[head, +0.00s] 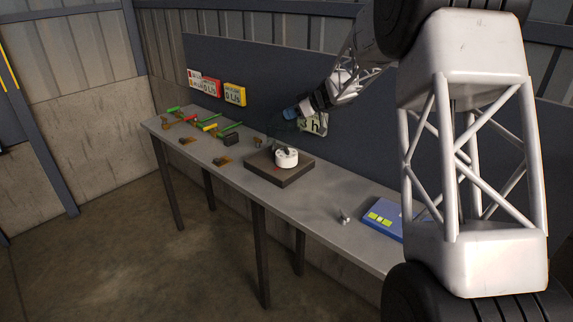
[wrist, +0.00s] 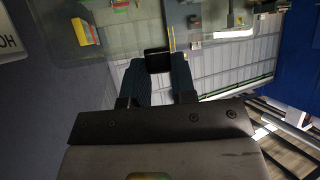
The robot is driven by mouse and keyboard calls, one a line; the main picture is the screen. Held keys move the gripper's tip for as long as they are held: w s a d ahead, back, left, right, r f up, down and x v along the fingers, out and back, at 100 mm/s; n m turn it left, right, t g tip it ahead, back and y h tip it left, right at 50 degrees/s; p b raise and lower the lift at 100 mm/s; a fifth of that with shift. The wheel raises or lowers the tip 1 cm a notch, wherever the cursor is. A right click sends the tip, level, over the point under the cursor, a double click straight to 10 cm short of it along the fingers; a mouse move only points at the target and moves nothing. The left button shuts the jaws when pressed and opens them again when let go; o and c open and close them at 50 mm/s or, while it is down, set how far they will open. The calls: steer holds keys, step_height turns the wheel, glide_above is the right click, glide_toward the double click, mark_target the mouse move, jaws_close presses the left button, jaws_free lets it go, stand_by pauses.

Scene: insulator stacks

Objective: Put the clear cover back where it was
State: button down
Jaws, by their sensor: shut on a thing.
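My gripper (head: 290,113) is raised above the back of the bench, near the dark board. In the wrist view its two blue ridged fingers (wrist: 157,72) are closed on a small black block (wrist: 157,60). A faint see-through sheet (wrist: 85,45) spreads around that block, and it looks like the clear cover. The cover is very hard to make out in the head view. Below the gripper, a white round part (head: 286,158) sits on a dark square base (head: 262,172) on the bench.
The grey bench (head: 310,208) has several coloured tools (head: 190,120) at its far left end. A small metal piece (head: 344,217) and a blue panel (head: 382,217) lie to the right.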

steer(key=shift+f, duration=2.5)
steer(key=shift+f, duration=0.1)
steer(key=shift+f, duration=2.4)
steer(key=shift+f, duration=0.25)
steer(key=c, duration=0.9)
jaws_free()
steer(key=shift+c, duration=0.2)
steer(key=shift+r, duration=0.1)
steer(key=shift+r, duration=0.2)
steer(key=v, duration=1.2)
